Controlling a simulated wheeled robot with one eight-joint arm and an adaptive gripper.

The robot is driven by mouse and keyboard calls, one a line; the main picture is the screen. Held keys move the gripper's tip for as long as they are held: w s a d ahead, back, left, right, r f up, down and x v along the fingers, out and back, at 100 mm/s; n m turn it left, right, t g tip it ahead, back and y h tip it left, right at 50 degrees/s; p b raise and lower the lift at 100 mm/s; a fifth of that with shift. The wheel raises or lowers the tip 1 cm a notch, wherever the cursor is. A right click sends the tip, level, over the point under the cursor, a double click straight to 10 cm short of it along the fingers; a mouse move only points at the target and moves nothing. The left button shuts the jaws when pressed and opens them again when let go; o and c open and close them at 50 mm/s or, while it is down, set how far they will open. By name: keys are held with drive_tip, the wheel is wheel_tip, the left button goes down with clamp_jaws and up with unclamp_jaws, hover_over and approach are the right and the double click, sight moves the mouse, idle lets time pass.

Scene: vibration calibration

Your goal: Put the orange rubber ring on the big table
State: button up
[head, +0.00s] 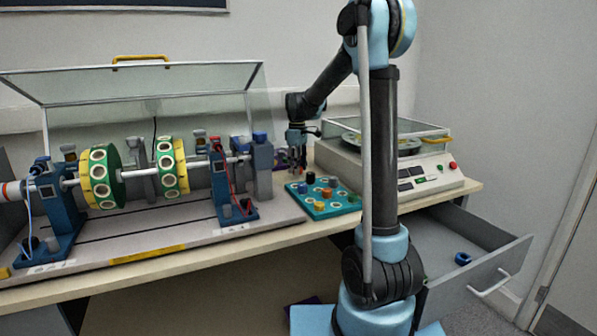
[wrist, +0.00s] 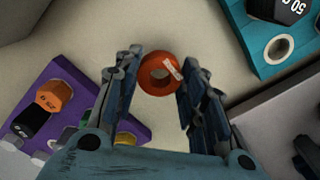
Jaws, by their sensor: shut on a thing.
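The orange rubber ring (wrist: 159,73) is between the fingertips of my gripper (wrist: 158,80) in the wrist view, with a pale label on its side. My gripper is shut on it. In the head view my gripper (head: 297,166) is low over the big table (head: 285,232), behind the teal tray and between the rotor machine and the white device. The ring is too small to make out there. The pale table surface (wrist: 190,35) lies behind the ring in the wrist view. I cannot tell whether the ring touches it.
A teal tray (head: 328,212) with several coloured weights stands close by; its corner shows in the wrist view (wrist: 235,22). A purple tray (wrist: 62,75) is at left there. The rotor machine (head: 135,190) and white device (head: 390,180) flank the gripper. A drawer (head: 500,265) stands open.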

drive_tip(key=shift+f, duration=0.75)
drive_tip(key=o, duration=0.9)
drive_tip(key=shift+f, duration=0.1)
wheel_tip(320, 180, up, 12)
drive_tip(key=shift+r, duration=0.1)
